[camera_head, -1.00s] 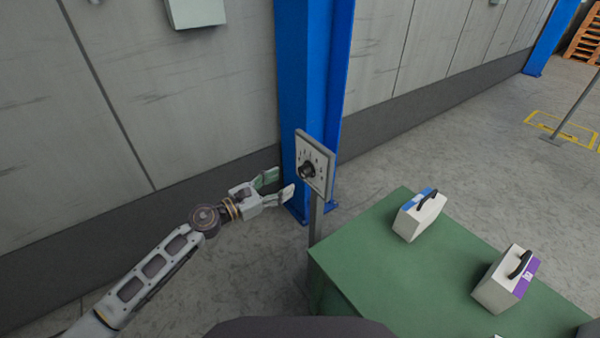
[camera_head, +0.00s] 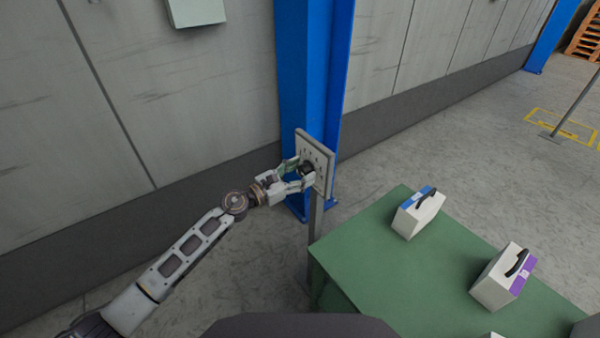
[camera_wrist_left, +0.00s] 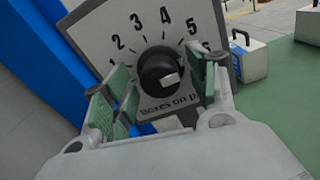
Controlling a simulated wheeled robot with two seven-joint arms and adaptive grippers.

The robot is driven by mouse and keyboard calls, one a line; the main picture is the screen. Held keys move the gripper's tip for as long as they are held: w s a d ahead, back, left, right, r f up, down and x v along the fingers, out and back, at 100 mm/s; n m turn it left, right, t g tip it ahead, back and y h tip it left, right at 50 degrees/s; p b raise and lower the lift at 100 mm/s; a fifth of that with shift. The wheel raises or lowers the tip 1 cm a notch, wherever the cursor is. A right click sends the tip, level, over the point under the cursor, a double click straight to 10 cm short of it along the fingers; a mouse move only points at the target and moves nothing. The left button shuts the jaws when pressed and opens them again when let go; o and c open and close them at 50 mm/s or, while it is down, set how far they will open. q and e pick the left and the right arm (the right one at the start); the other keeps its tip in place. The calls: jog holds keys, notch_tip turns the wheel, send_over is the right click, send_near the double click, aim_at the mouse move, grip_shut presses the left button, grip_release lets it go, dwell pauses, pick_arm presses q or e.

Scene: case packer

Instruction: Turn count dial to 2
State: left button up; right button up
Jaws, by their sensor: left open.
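The count dial is a round black knob (camera_wrist_left: 158,70) on a pale panel (camera_wrist_left: 90,32) printed with the numbers 1 to 6 in an arc. A light mark on the knob sits toward its lower right; I cannot tell exactly which number it matches. In the head view the panel (camera_head: 323,158) stands on a thin post by the blue column. My left gripper (camera_head: 301,172) is open at the panel, with its fingers on either side of the knob. In the left wrist view the green-padded fingers show left and right of the knob, with contact unclear. My right gripper is not in view.
A green table (camera_head: 370,240) stands right of the post, with a blue-marked white case (camera_head: 417,216) and a purple-marked one (camera_head: 500,280) on it. A blue column (camera_head: 305,80) and grey wall (camera_head: 180,90) are close behind the panel.

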pick_arm(q)
jog(key=shift+c, duration=0.5)
jog(key=c, duration=0.9)
jog(key=shift+c, duration=0.2)
